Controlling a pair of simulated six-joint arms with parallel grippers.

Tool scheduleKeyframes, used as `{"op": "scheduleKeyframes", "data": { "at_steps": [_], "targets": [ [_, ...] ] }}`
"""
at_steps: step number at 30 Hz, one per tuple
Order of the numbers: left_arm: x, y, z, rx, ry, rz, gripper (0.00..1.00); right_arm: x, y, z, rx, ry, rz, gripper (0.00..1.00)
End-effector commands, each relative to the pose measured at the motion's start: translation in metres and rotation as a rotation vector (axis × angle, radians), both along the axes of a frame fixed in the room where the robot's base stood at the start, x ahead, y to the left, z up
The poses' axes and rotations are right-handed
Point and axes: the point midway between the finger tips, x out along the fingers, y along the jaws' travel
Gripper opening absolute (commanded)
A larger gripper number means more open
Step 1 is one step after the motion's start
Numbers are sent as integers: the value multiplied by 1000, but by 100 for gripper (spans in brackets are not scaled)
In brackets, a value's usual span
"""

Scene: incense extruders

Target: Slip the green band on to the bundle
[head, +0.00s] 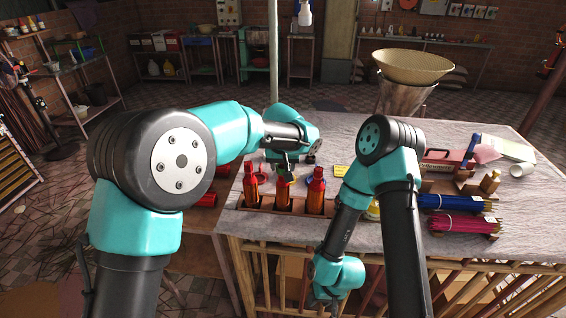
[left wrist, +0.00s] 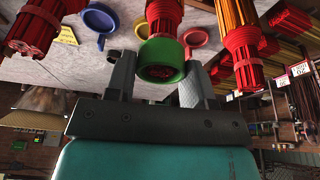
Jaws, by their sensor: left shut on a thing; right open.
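The green band (left wrist: 162,58) is gripped between the fingers of my left gripper (left wrist: 164,78) in the left wrist view. A red bundle (left wrist: 164,16) lines up with the band, and red stick ends show inside its ring. I cannot tell how far the band is around the bundle. In the head view my left gripper (head: 284,168) is over the middle of three upright red bundles (head: 284,190), and the band is hidden there. My right gripper (head: 324,296) is open and empty, low in front of the table edge.
Upright bundles stand close on the left (head: 251,186) and right (head: 315,190). Blue (head: 450,203) and magenta (head: 460,224) stick bundles lie at the right.

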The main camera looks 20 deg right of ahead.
Motion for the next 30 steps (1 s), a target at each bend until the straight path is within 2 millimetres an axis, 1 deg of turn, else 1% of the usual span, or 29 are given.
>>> {"op": "scheduleKeyframes", "data": {
  "at_steps": [10,11,19,30],
  "targets": [
    [0,0,0,0,0,0,35,0,0,0,0,0,0,43],
    [0,0,0,0,0,0,51,0,0,0,0,0,0,43],
    [0,0,0,0,0,0,77,0,0,0,0,0,0,43],
    [0,0,0,0,0,0,78,0,0,0,0,0,0,43]
  ]
}}
